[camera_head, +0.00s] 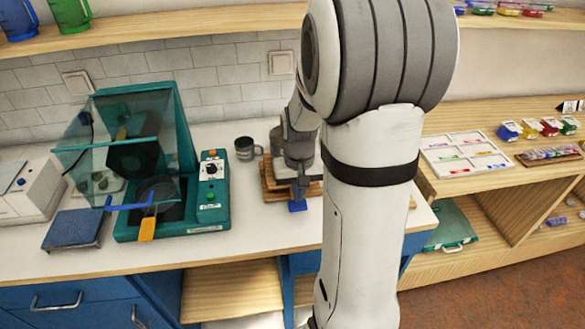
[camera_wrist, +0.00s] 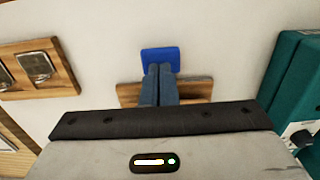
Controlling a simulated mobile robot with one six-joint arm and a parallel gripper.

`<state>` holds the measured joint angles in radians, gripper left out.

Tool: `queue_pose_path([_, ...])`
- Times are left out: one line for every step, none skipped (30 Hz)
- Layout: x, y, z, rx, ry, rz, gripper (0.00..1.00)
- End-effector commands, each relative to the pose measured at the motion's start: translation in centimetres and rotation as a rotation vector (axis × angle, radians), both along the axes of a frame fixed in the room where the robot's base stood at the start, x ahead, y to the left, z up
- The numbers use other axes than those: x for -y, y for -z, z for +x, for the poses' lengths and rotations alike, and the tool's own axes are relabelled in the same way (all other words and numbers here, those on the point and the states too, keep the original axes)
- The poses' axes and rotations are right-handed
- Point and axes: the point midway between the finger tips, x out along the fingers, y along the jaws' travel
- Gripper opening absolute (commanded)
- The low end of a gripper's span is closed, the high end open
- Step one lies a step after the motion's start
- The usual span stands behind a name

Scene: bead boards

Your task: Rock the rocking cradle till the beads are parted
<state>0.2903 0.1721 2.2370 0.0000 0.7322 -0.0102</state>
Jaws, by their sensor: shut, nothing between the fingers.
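A wooden piece, seemingly the rocking cradle (camera_head: 270,187), stands on the white counter, largely hidden behind my gripper and arm. A blue pad (camera_head: 297,206) shows at its front edge. In the wrist view the wooden part (camera_wrist: 198,90) is behind my fingers and the blue pad (camera_wrist: 160,54) is just past their tips. My gripper (camera_wrist: 159,68) is shut and empty, pointing down over the pad. I cannot tell whether the tips touch the pad. No beads of the cradle show in either view, and its tilt is unclear.
A teal machine (camera_head: 210,200) with a clear hood and a pan stands left of the cradle. A dark mug (camera_head: 246,149) is behind it. Wooden boards with metal pieces (camera_wrist: 38,67) show in the wrist view. Shelves with trays (camera_head: 465,153) are at right.

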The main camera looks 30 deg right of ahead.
Motion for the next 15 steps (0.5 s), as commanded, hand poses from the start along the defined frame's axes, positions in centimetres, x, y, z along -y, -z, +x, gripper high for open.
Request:
queue_pose_path([0.0,0.2,0.0,0.0,0.0,0.0,0.0])
queue_pose_path([0.0,0.3,0.0,-0.001,0.0,0.0,0.0])
queue_pose_path([0.0,0.5,0.0,-0.001,0.0,0.0,0.0])
queue_pose_path([0.0,0.7,0.0,-0.001,0.0,0.0,0.0])
queue_pose_path([0.0,1.0,0.0,-0.001,0.0,0.0,0.0])
queue_pose_path([0.0,1.3,0.0,-0.001,0.0,0.0,0.0])
queue_pose_path([0.0,1.5,0.0,-0.001,0.0,0.0,0.0])
queue_pose_path([0.0,1.7,0.0,-0.001,0.0,0.0,0.0])
queue_pose_path([0.0,2.0,0.0,-0.001,0.0,0.0,0.0])
queue_pose_path([0.0,2.2,0.0,-0.001,0.0,0.0,0.0])
queue_pose_path([0.0,2.4,0.0,-0.001,0.0,0.0,0.0])
queue_pose_path([0.0,2.7,0.0,-0.001,0.0,0.0,0.0])
queue_pose_path([0.0,2.9,0.0,-0.001,0.0,0.0,0.0])
queue_pose_path([0.0,3.1,0.0,-0.001,0.0,0.0,0.0])
queue_pose_path([0.0,3.4,0.0,-0.001,0.0,0.0,0.0])
